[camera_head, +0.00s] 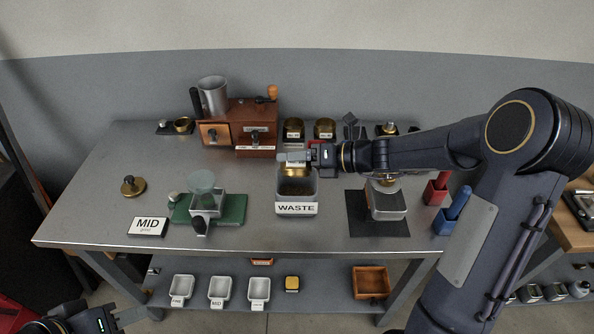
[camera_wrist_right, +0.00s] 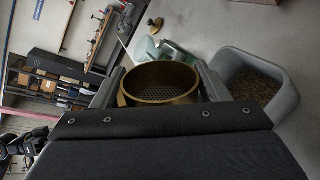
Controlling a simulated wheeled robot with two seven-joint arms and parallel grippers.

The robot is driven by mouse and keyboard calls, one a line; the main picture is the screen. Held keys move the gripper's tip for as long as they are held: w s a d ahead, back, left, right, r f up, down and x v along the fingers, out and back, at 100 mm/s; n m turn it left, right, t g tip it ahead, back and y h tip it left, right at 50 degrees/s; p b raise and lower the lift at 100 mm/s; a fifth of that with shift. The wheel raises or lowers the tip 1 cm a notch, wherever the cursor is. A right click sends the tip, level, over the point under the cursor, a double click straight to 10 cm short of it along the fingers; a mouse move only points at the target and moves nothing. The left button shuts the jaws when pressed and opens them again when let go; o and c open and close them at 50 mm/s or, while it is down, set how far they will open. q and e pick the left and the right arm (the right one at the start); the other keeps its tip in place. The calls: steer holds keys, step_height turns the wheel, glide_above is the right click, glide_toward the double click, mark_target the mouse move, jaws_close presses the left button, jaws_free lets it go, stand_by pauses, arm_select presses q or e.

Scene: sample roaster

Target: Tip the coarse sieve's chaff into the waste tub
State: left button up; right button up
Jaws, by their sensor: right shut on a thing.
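My right gripper (camera_head: 292,158) is shut on the brass coarse sieve (camera_head: 296,172), whose perforated bottom shows between the fingers in the right wrist view (camera_wrist_right: 160,84). I can make out no chaff on the mesh. The sieve is above the back part of the grey waste tub (camera_head: 297,209), which bears a WASTE label. Brown chaff (camera_wrist_right: 252,92) lies in the tub in the right wrist view. My left gripper (camera_head: 128,318) is low at the bottom left, away from the table top, partly cut off; its opening is unclear.
A device on a black mat (camera_head: 379,228) stands to the right. A wooden grinder box (camera_head: 240,123) is behind.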

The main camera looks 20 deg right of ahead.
steer(key=shift+s+a+f+n+t+y+b, duration=0.2)
steer(key=shift+n+t+b, duration=0.75)
steer(key=shift+b, duration=2.9)
steer(key=shift+s+d+f+n+t+y+b, duration=0.1)
steer(key=shift+f+n+t+y+b, duration=0.15)
steer(key=shift+n+b, duration=2.5)
steer(key=shift+s+a+f+n+t+y+b, duration=0.2)
steer(key=shift+t+b, duration=0.5)
steer(key=shift+b, duration=4.25)
steer(key=shift+d+b, duration=0.15)
steer(key=shift+b, duration=0.5)
steer(key=shift+r, duration=0.1)
steer(key=shift+r, duration=0.1)
